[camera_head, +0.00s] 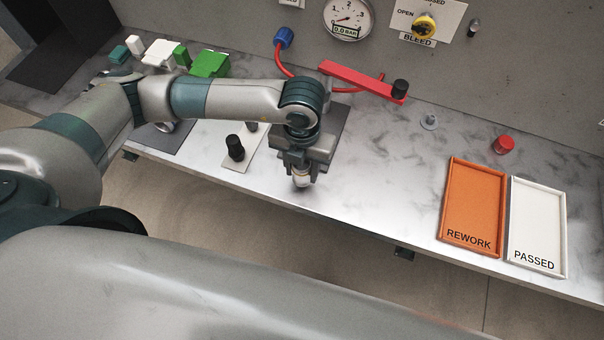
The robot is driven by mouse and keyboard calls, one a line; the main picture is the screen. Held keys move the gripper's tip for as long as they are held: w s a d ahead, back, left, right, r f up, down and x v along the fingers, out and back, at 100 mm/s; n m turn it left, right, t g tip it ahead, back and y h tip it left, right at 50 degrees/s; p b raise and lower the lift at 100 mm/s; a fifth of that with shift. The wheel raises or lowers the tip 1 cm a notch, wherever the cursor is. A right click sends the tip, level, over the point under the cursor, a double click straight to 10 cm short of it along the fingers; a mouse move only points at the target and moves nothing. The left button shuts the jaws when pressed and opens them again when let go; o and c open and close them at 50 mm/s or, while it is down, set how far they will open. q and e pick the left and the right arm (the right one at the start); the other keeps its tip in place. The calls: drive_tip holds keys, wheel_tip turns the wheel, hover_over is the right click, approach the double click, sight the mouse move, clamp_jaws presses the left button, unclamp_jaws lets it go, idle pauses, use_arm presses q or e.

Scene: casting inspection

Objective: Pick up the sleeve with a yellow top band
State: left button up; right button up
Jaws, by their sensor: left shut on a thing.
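My left gripper (301,174) points down over the front part of the worktop, left of the orange tray. It is shut on a small pale, tan-tinted rounded part (302,179), which shows only at the fingertips. The jaws hide most of this part, so I cannot tell whether it is a sleeve with a yellow top band. No yellow-banded sleeve shows clearly elsewhere on the worktop. My right gripper is out of view.
A dark plate (333,130) lies under the gripper. A light plate with black knobs (235,150) is to its left. A red bar (360,80) lies behind. The orange REWORK tray (472,167) and white PASSED tray (537,186) are empty at right, near a red cylinder (504,145).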

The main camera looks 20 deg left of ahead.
use_arm(q)
drive_tip(key=s+d+r+b, duration=0.3)
drive_tip(key=s+d+r, duration=0.5)
drive_tip(key=shift+s+r+b, duration=0.15)
drive_tip(key=shift+s+b, duration=0.15)
drive_tip(key=shift+w+a, duration=0.1)
idle(0.4)
